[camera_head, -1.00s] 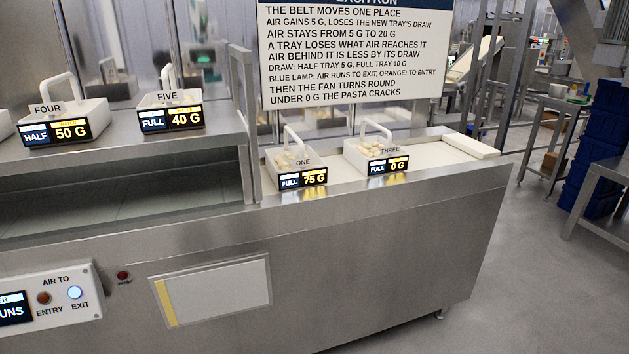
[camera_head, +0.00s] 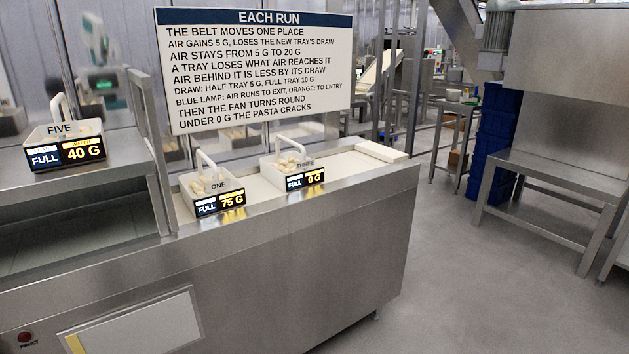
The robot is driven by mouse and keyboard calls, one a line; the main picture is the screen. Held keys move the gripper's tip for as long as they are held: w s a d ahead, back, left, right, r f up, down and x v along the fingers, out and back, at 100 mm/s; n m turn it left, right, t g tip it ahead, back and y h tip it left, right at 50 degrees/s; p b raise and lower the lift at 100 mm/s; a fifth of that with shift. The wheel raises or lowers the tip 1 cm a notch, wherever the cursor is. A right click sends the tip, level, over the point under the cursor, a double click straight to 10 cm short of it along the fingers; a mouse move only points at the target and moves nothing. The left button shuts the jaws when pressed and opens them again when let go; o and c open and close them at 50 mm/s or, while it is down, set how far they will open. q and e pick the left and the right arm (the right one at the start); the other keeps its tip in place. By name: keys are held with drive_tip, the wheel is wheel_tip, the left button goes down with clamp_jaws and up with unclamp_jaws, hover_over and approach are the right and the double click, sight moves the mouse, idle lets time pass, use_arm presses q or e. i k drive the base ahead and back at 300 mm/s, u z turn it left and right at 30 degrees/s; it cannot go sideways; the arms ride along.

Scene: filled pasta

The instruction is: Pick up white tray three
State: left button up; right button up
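White tray three (camera_head: 288,168) sits on the belt at the right part of the steel machine. It has an upright white handle, holds pasta, and its front label reads FULL, 0 G. White tray one (camera_head: 204,188) stands just to its left on the same belt, with a similar handle, and its label reads FULL, 75 G. Neither of my grippers shows in the head view.
White tray five (camera_head: 62,133), labelled FULL, 40 G, stands on the higher section at left. A rules sign (camera_head: 256,75) rises behind the belt. A steel table (camera_head: 550,170) and blue crates (camera_head: 490,135) stand at right. Open floor (camera_head: 460,280) lies right of the machine.

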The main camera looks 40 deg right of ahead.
sight(291, 171)
drive_tip(key=k, duration=0.65)
drive_tip(key=z, duration=0.55)
drive_tip(key=i, duration=1.05)
drive_tip(key=z, duration=0.35)
